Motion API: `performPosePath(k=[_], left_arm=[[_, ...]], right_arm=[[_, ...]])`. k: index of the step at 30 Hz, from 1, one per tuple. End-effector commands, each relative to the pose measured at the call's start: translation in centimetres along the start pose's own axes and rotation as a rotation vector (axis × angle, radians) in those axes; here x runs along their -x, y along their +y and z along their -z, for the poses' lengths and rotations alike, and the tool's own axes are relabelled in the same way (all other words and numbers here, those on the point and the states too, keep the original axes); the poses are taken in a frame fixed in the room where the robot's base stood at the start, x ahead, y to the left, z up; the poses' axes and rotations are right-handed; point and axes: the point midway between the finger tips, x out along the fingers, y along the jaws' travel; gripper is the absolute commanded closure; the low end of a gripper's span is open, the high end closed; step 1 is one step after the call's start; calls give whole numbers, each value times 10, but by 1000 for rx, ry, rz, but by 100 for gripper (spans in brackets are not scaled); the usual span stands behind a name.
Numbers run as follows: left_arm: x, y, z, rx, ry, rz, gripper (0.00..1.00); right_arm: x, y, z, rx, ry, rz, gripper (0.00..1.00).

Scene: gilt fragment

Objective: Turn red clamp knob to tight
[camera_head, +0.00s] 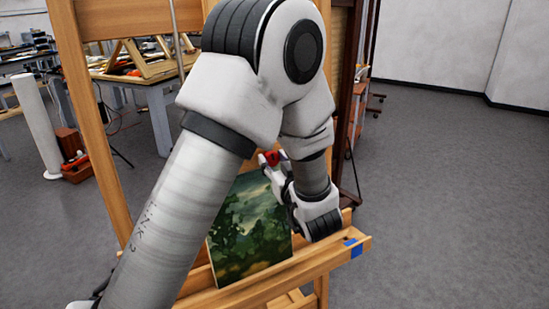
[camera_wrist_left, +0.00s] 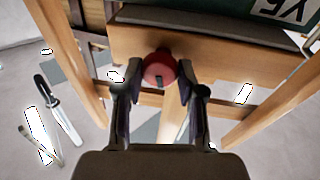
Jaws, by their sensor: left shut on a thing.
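The red clamp knob (camera_head: 269,157) shows as a small red patch at the fingertips of my left gripper (camera_head: 268,166), near the top right of the painting in the head view. In the left wrist view the round red knob (camera_wrist_left: 160,67) sits in front of a wooden easel bar, with a dark mark on its lower side. My left gripper (camera_wrist_left: 159,80) has one finger on each side of the knob and is shut on it. My left arm hides much of the easel in the head view. My right gripper is not in view.
A green landscape painting (camera_head: 240,240) leans on the wooden easel, above its ledge (camera_head: 315,261). Blue tape (camera_head: 353,248) is on the ledge's right end. A workbench (camera_head: 158,105) and a white cylinder (camera_head: 37,125) stand behind left. The floor at right (camera_head: 450,190) is clear.

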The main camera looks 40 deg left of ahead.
Motion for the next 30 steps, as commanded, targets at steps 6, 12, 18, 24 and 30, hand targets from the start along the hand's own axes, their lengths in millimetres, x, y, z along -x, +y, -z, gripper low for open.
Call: performPosePath(k=[6, 12, 18, 24, 30], left_arm=[[0, -1, 2, -199, -37, -24, 96], [0, -1, -2, -210, -37, -26, 96], [0, -1, -2, -209, -36, -26, 37], [0, -1, -1, -208, -34, -26, 37], [-1, 0, 17, -203, -32, -25, 37]], right_arm=[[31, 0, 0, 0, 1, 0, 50], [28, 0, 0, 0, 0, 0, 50], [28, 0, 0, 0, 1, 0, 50], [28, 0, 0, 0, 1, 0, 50], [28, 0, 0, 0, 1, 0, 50]])
